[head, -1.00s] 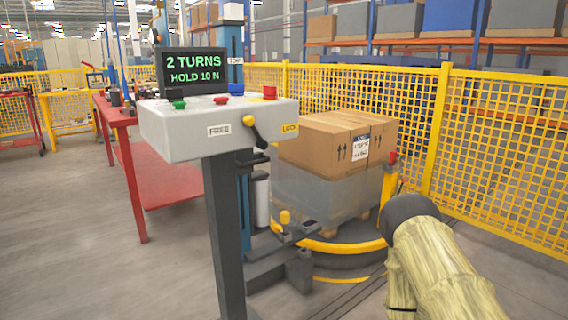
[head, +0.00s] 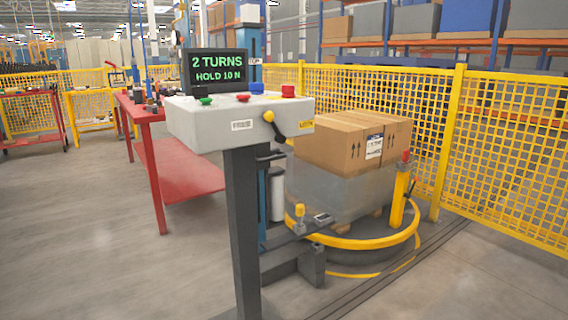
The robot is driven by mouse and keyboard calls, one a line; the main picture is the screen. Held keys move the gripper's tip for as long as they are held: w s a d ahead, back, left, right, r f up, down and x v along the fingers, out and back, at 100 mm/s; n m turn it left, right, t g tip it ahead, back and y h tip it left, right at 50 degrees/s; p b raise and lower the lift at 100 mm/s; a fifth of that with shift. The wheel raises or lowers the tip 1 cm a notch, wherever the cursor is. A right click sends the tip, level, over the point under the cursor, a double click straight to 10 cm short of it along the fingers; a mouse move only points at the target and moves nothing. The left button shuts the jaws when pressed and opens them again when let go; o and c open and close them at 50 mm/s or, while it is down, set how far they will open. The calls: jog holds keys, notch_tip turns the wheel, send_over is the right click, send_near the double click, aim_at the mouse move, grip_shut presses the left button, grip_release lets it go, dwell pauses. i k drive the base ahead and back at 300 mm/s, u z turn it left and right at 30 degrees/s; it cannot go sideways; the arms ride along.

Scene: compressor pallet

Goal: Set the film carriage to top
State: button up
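The film carriage (head: 277,196) appears to be the unit with a pale upright roll low on the blue mast (head: 249,42), left of the wrapped load. The grey control console (head: 240,126) stands on a dark post in front of it. Its screen (head: 216,72) reads "2 TURNS" and "HOLD 10 N". Green, red and blue controls and a larger red button (head: 288,91) are on top. A black lever with a yellow knob (head: 268,116) is on the front, between two labels; the right one is yellow. My gripper is not in view.
A cardboard box (head: 352,142) sits on a grey wrapped load on the round turntable (head: 372,241) with a yellow rim. A yellow post (head: 398,198) stands at its right. Yellow mesh fence (head: 510,150) closes the back. A red bench (head: 180,170) is at left. Floor at front left is clear.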

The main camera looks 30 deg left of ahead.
aim_at(275, 176)
jog(key=k, duration=0.4)
jog(key=u, duration=1.05)
jog(key=i, duration=0.5)
